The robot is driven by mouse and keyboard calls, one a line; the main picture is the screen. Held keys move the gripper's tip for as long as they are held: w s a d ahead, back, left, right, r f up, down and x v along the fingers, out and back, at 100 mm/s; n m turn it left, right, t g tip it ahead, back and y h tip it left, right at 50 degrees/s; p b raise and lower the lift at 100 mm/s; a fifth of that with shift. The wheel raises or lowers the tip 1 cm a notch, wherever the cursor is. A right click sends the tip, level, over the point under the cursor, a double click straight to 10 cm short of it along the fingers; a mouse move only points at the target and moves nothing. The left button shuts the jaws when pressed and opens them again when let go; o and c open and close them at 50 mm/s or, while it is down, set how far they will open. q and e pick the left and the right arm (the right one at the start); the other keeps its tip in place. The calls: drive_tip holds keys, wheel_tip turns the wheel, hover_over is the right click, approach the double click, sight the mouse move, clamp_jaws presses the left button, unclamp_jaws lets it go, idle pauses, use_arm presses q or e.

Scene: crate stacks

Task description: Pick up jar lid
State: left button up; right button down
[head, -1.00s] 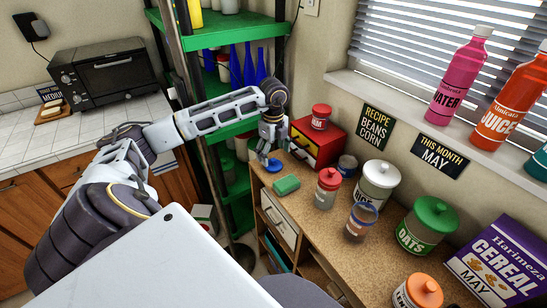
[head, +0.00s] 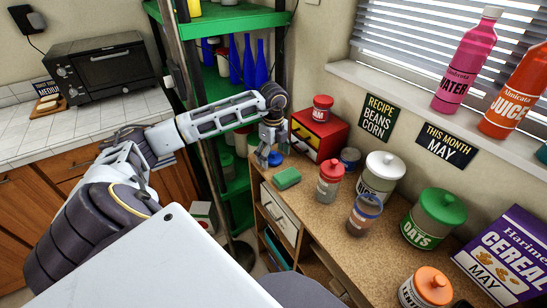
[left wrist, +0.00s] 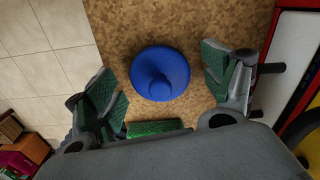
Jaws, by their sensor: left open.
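The blue jar lid (head: 275,158) lies on the speckled wooden countertop near its far left corner, partly hidden by my left gripper in the head view. In the left wrist view the lid (left wrist: 160,73) shows from above as a round disc with a raised knob. My left gripper (head: 267,157) is open directly at the lid. In the left wrist view its two fingers (left wrist: 160,82) stand apart on either side of the lid, with clear gaps and no contact visible. My right gripper is not in view.
A green sponge (head: 287,178) lies just in front of the lid. A small red drawer box (head: 318,141) stands to the right. Green shelving (head: 240,190) rises behind.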

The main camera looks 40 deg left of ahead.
sight(273, 152)
use_arm(q)
drive_tip(key=c, duration=0.9)
drive_tip(key=shift+o, duration=0.2)
drive_tip(key=shift+r, duration=0.15)
drive_tip(key=shift+r+p, duration=1.6)
drive_tip(key=shift+r, duration=0.6)
wheel_tip(273, 152, up, 4)
drive_tip(key=p, duration=0.3)
drive_tip(key=shift+r, duration=0.4)
drive_tip(key=shift+r+p, duration=0.3)
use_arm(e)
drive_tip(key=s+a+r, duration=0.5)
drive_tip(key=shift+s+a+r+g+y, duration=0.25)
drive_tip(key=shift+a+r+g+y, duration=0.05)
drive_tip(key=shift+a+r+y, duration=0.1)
